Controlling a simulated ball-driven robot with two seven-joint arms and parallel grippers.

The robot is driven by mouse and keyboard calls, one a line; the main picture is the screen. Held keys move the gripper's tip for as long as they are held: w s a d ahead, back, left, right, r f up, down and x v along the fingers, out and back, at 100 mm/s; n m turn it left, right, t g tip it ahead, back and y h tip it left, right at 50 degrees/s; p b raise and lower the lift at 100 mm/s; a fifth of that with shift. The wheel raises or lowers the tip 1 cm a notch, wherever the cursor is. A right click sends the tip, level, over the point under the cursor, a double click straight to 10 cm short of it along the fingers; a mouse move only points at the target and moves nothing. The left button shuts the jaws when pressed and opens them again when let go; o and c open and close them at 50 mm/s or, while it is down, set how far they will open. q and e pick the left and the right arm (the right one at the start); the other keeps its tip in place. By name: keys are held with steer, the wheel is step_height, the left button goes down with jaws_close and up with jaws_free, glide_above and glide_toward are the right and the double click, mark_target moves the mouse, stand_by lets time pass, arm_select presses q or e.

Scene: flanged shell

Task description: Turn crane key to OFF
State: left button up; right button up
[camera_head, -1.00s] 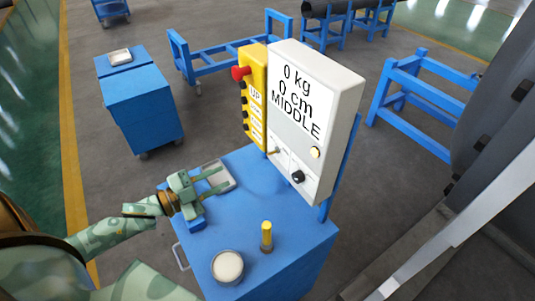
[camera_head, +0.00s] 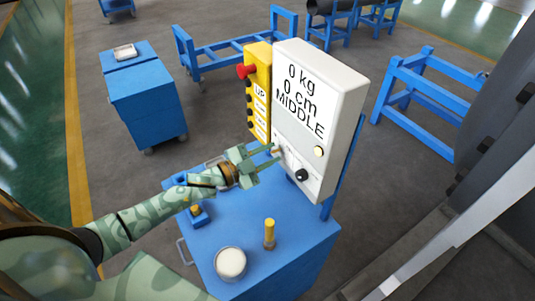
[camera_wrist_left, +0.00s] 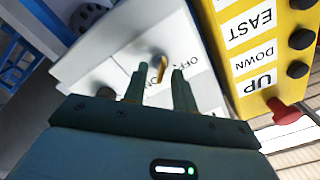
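The white control box (camera_head: 318,115) stands on the blue cart, its screen reading 0 kg, 0 cm, MIDDLE. The crane key (camera_wrist_left: 161,68) is a small brass-coloured piece on the panel beside an OFF label in the left wrist view. In the head view the key is mostly hidden by my fingers. My left gripper (camera_head: 277,157) is open, its fingers pointing at the lower left of the panel. In the left wrist view my gripper's fingertips (camera_wrist_left: 159,74) lie on either side of the key with gaps visible. My right gripper is not in view.
A yellow button box (camera_head: 258,95) with a red knob stands left of the control box. The blue cart top (camera_head: 215,225) holds a yellow-handled tool (camera_head: 269,233) and a round white-topped container (camera_head: 230,263). A black knob (camera_head: 302,175) sits right of my gripper.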

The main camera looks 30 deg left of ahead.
arm_select(q)
jaws_close()
steer(key=n+p, duration=0.2)
steer(key=n, duration=0.1)
steer(key=shift+r+p, duration=0.2)
steer(key=shift+p, duration=0.15)
steer(key=n+p, duration=0.2)
steer(key=n, duration=0.3)
steer(key=shift+a, duration=0.1)
steer(key=n+p, duration=0.1)
steer(key=n, duration=0.3)
steer(key=shift+f+p, duration=0.1)
steer(key=shift+p, duration=0.3)
steer(key=n, duration=0.5)
steer(key=shift+w+f+p, duration=0.1)
steer(key=shift+p, duration=0.25)
steer(key=shift+n, duration=0.5)
